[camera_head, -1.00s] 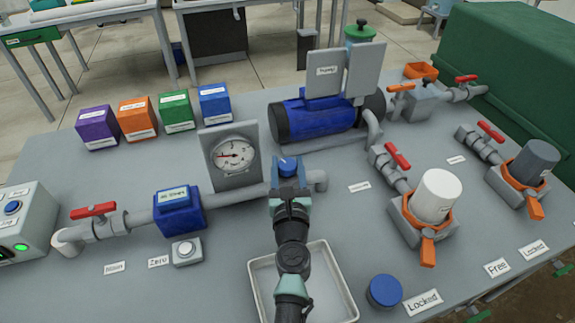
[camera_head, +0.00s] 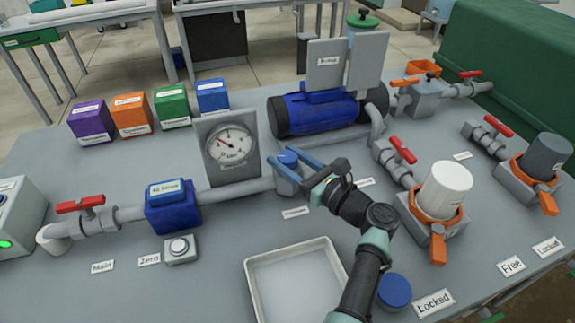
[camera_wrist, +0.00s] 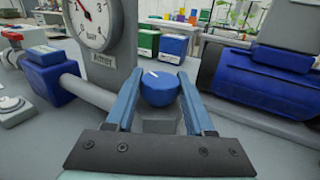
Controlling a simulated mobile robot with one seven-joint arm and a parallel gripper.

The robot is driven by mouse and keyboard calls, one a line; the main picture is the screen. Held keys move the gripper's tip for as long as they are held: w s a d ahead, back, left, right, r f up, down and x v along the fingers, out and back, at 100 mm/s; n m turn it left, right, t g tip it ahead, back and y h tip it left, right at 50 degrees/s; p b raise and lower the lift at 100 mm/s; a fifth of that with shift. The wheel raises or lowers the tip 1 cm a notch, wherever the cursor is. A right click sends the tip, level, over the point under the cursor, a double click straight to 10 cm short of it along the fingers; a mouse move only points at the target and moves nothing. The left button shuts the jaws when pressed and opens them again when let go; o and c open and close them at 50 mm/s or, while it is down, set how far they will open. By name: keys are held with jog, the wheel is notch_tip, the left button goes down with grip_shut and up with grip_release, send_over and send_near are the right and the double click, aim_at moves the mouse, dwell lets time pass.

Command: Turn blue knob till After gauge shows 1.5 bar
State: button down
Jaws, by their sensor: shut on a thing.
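The blue knob (camera_head: 288,157) sits on the grey pipe below and right of the gauge. It fills the space between my fingers in the wrist view (camera_wrist: 159,90), with a white mark on its top. My gripper (camera_head: 284,166) is shut on the knob, reaching it from the front right; both blue fingers (camera_wrist: 160,86) flank it. The round gauge (camera_head: 230,144) stands on a grey plate just left of the knob. Its needle points to the upper left; the exact reading is too small to tell. The gauge also shows in the wrist view (camera_wrist: 96,22) above a label that seems to read After.
A blue meter box (camera_head: 172,207) sits on the pipe at left, with a white button (camera_head: 180,247) before it. A blue motor (camera_head: 322,115) stands behind the knob. A white tray (camera_head: 297,285) lies in front. Red-handled valves (camera_head: 402,150) and a white canister (camera_head: 445,190) stand at right.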

jog(key=shift+n+g+y+b, duration=0.5)
jog(key=shift+n+g+y, duration=0.1)
jog(key=shift+g, duration=0.1)
jog(key=shift+c, duration=1.4)
grip_release()
jog(key=p+v, duration=0.1)
jog(key=v, duration=1.2)
jog(key=shift+w, duration=0.15)
